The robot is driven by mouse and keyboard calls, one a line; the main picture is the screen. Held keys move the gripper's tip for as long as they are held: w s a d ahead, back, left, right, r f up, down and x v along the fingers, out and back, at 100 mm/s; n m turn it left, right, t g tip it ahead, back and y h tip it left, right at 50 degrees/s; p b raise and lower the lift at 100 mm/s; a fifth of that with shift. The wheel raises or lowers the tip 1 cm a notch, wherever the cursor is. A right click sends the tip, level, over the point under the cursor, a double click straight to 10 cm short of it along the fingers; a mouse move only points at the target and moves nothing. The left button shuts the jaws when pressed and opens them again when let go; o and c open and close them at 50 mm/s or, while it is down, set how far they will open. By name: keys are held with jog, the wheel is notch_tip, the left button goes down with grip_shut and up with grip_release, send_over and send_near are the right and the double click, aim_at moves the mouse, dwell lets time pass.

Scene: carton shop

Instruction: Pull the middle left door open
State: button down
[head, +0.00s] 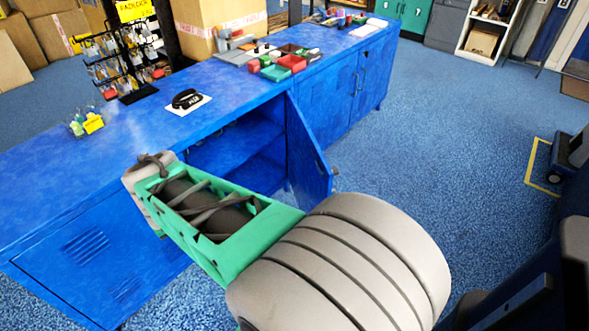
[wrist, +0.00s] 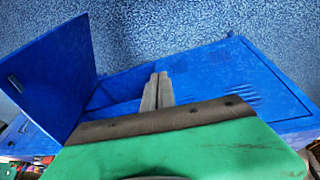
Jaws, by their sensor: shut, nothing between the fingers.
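A blue cabinet door (head: 308,150) stands swung out from the long blue cabinet (head: 232,92), hinged at the right side of an open bay with a shelf (head: 235,147). Its handle (head: 335,171) is on the free edge. In the wrist view the open door (wrist: 52,75) is at left, and a closed louvred front (wrist: 240,90) is at right. I cannot tell for sure which door is the middle left one. My gripper (wrist: 159,78) is shut and empty, in front of the cabinet between the open door and the louvred front. In the head view my arm hides the fingers.
A closed louvred front (head: 85,245) is at the cabinet's left, and closed doors with handles (head: 358,85) are at its right. A black tape item (head: 186,98), a yellow holder (head: 93,123) and red boxes (head: 278,68) are on top.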

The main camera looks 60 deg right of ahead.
jog(key=s+d+m+g+h, duration=0.2)
jog(key=s+d+m+h, duration=0.15)
jog(key=d, duration=1.15)
jog(key=s+d+m+g+h, duration=0.1)
jog(key=s+d+m+h, duration=0.3)
jog(key=d, duration=1)
jog(key=s+d+f+y+b, duration=0.2)
jog(key=s+d+f, duration=0.2)
jog(key=d+f, duration=0.3)
jog(key=shift+s+d+f+n+g, duration=0.3)
jog(key=shift+d+f+n, duration=0.05)
jog(key=shift+d, duration=0.9)
jog(key=shift+s, duration=0.1)
